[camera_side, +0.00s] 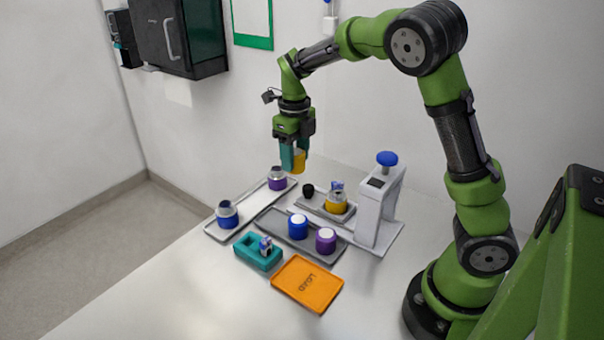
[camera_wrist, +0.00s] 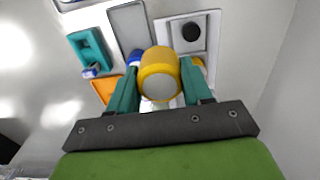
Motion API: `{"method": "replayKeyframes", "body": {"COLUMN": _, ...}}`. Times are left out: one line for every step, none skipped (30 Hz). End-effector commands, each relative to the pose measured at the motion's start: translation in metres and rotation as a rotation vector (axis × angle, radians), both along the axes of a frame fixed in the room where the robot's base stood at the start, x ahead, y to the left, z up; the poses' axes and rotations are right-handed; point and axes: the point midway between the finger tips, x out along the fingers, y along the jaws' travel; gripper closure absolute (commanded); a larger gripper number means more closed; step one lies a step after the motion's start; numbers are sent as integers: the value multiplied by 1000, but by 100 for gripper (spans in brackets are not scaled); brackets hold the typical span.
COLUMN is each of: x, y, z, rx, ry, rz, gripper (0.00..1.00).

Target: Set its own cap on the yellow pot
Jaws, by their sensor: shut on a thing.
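My gripper (camera_side: 294,160) is shut on the yellow cap (camera_side: 299,161), high above the table. In the wrist view the cap (camera_wrist: 160,75) sits between the teal fingers (camera_wrist: 158,90), its pale round face toward the camera. The yellow pot (camera_side: 336,206) stands on the plate of the white press, below and to the right of my gripper in the side view. A small blue-and-white piece (camera_side: 337,187) shows at the pot's top. In the wrist view only a sliver of the pot (camera_wrist: 199,65) shows beside the right finger.
The press (camera_side: 375,205) with a blue knob (camera_side: 387,158) rises right of the pot; a black piece (camera_side: 308,191) is at its left. Blue (camera_side: 298,228) and purple (camera_side: 326,241) caps, blue (camera_side: 228,216) and purple (camera_side: 277,183) pots, a teal block (camera_side: 257,254) and an orange tray (camera_side: 290,288) lie around.

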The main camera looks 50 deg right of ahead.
Motion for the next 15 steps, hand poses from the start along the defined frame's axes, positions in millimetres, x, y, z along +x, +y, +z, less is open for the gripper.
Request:
{"method": "replayKeyframes", "body": {"x": -14, "y": -16, "z": 9, "rx": 6, "ry": -5, "rz": -15, "gripper": 78}}
{"method": "replayKeyframes", "body": {"x": -22, "y": -24, "z": 14, "rx": 6, "ry": -6, "rz": -17, "gripper": 78}}
{"method": "replayKeyframes", "body": {"x": -33, "y": -33, "z": 18, "rx": 6, "ry": -5, "rz": -14, "gripper": 78}}
{"method": "replayKeyframes", "body": {"x": -40, "y": -39, "z": 21, "rx": 4, "ry": -5, "rz": -10, "gripper": 78}}
{"method": "replayKeyframes", "body": {"x": -48, "y": -44, "z": 24, "rx": 4, "ry": -5, "rz": -4, "gripper": 78}}
{"method": "replayKeyframes", "body": {"x": -57, "y": -49, "z": 26, "rx": 4, "ry": -4, "rz": 5, "gripper": 78}}
{"method": "replayKeyframes", "body": {"x": -63, "y": -53, "z": 27, "rx": 3, "ry": -3, "rz": 14, "gripper": 78}}
{"method": "replayKeyframes", "body": {"x": -69, "y": -55, "z": 28, "rx": 3, "ry": -2, "rz": 23, "gripper": 78}}
{"method": "replayKeyframes", "body": {"x": -75, "y": -57, "z": 29, "rx": 2, "ry": -2, "rz": 39, "gripper": 78}}
{"method": "replayKeyframes", "body": {"x": -78, "y": -57, "z": 28, "rx": 2, "ry": 0, "rz": 54, "gripper": 79}}
{"method": "replayKeyframes", "body": {"x": -81, "y": -57, "z": 27, "rx": 1, "ry": -1, "rz": 66, "gripper": 79}}
{"method": "replayKeyframes", "body": {"x": -84, "y": -58, "z": 25, "rx": 1, "ry": 1, "rz": 81, "gripper": 79}}
{"method": "replayKeyframes", "body": {"x": -85, "y": -58, "z": 23, "rx": 1, "ry": 1, "rz": 88, "gripper": 79}}
{"method": "replayKeyframes", "body": {"x": -85, "y": -58, "z": 22, "rx": 0, "ry": 2, "rz": 92, "gripper": 79}}
{"method": "replayKeyframes", "body": {"x": -85, "y": -58, "z": 20, "rx": 0, "ry": 2, "rz": 96, "gripper": 79}}
